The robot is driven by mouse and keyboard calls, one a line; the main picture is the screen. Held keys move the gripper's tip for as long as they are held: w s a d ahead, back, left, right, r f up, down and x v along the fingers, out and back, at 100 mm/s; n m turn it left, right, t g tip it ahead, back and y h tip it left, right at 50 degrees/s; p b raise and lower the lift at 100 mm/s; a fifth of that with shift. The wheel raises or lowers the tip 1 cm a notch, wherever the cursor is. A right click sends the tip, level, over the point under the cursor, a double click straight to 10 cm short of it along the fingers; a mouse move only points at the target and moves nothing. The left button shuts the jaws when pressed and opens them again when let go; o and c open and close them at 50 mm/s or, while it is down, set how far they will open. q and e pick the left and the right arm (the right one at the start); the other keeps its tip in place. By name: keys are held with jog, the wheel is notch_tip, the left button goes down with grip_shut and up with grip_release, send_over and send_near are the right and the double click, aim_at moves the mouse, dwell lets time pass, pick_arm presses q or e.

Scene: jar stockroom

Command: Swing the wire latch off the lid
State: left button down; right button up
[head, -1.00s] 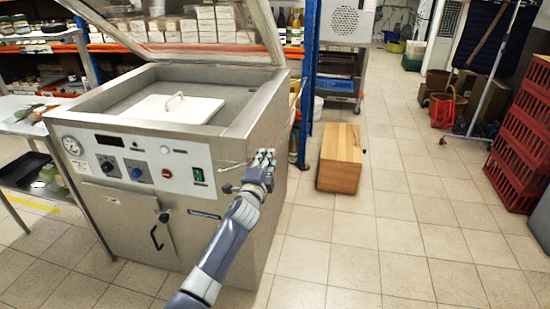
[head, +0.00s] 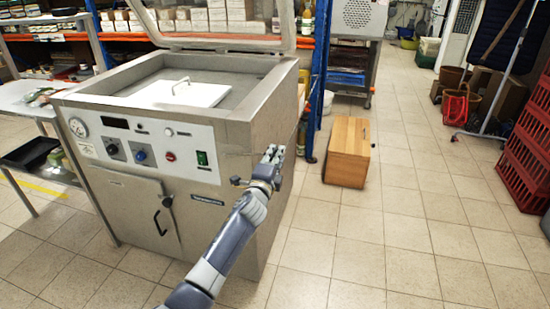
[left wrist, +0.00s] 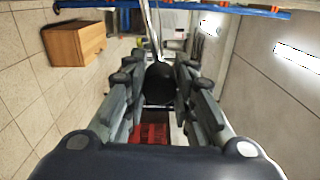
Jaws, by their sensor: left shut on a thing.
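The steel chamber machine (head: 140,205) stands at left centre in the head view. Its framed see-through lid (head: 225,43) stands raised above the chamber. My left gripper (head: 272,153) is at the machine's front right corner, beside the control panel. In the left wrist view a thin metal rod, seemingly the wire latch (left wrist: 150,35), runs down to a dark round knob (left wrist: 160,83) between the fingers. The gripper is shut on this knob. In the head view the fingers hide the knob, and I cannot see where the latch joins the machine. My right gripper is not visible.
A white slab with a handle (head: 180,93) lies in the chamber. A wooden box (head: 347,153) stands on the floor right of the machine. Red crates (head: 525,150) stand at far right. The tiled floor (head: 400,225) between is clear.

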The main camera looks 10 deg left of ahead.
pick_arm(q)
jog(key=shift+s+d+f, duration=0.1)
jog(key=shift+d+f, duration=0.2)
jog(key=c, duration=1.4)
grip_release()
jog(key=shift+o, duration=0.5)
jog(key=shift+d, duration=0.15)
jog(key=shift+a+r, duration=0.1)
jog(key=shift+a, duration=0.1)
jog(key=s, duration=1.2)
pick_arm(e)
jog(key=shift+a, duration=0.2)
pick_arm(q)
jog(key=shift+w+a, duration=0.1)
